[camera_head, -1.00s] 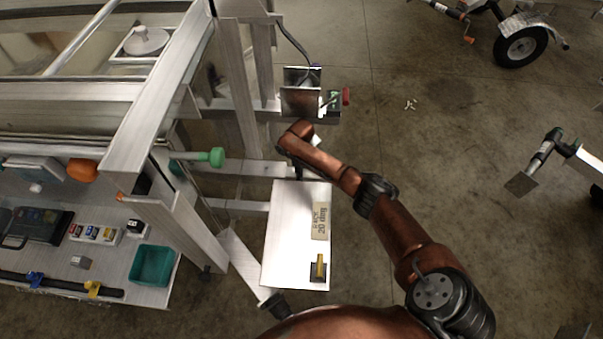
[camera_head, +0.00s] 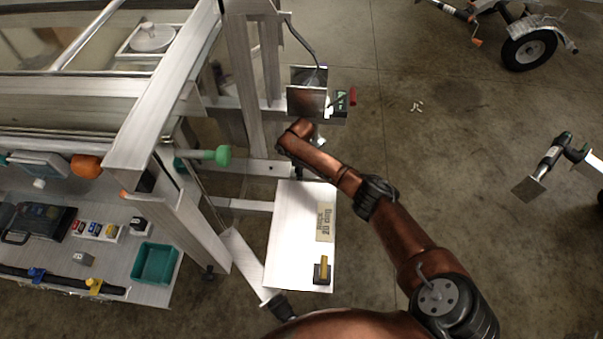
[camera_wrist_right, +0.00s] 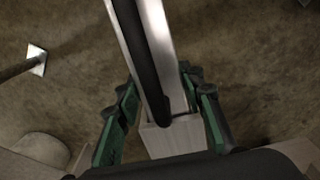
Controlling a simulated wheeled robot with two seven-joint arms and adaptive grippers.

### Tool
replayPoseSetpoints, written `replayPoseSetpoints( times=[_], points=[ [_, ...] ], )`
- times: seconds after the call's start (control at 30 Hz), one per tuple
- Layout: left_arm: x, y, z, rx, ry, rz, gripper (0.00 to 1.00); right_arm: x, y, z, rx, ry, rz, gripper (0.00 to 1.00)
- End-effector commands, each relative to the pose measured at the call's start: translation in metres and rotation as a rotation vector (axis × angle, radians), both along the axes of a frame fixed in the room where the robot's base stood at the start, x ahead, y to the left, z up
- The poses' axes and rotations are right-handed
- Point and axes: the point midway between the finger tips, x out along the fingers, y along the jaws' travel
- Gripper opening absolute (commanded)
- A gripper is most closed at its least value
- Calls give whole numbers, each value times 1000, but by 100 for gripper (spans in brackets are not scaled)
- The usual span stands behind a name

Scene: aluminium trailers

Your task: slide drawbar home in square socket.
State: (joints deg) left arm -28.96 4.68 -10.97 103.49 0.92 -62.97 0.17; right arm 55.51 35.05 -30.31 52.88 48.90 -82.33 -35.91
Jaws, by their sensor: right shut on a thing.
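In the right wrist view a pale square metal bar (camera_wrist_right: 163,25), which looks like the drawbar, runs from the top edge down between the green fingers of my right gripper (camera_wrist_right: 160,85). The gripper is shut on it. A black hose or rod (camera_wrist_right: 137,42) lies along the bar. The bar's near end meets a wider pale square block (camera_wrist_right: 173,140); I cannot tell whether this is the socket. In the head view my right arm reaches in from the lower right, and its wrist hides the gripper and the grip. My left gripper is not in view.
The aluminium trailer frame (camera_head: 150,115) fills the left. A metal plate (camera_head: 307,100) with a cable stands beyond my wrist, and a white panel (camera_head: 290,220) lies below it. A teal bin (camera_head: 154,263) sits on a shelf at lower left.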

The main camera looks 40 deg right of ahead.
Motion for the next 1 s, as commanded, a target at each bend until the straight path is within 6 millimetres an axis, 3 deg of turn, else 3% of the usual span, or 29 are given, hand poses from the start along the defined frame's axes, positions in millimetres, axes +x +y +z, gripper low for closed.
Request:
replayPoseSetpoints(
  times=[0.03, 0.07, 0.33, 0.67, 0.83, 1.0],
  points=[
    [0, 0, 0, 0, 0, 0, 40, 3, 1, 3, 0, -5, 1, 0],
    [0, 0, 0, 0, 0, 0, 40, 3, 1, 3, 0, -5, 1, 37],
    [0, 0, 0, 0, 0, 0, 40, 2, 0, 2, -1, -2, 0, 55],
    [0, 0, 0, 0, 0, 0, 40, -1, 0, 1, 1, 3, 0, 56],
    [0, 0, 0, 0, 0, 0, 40, 0, -1, 23, 0, -1, 1, 56],
    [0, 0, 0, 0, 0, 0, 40, 1, 0, 60, 0, -4, 2, 56]
  ],
)
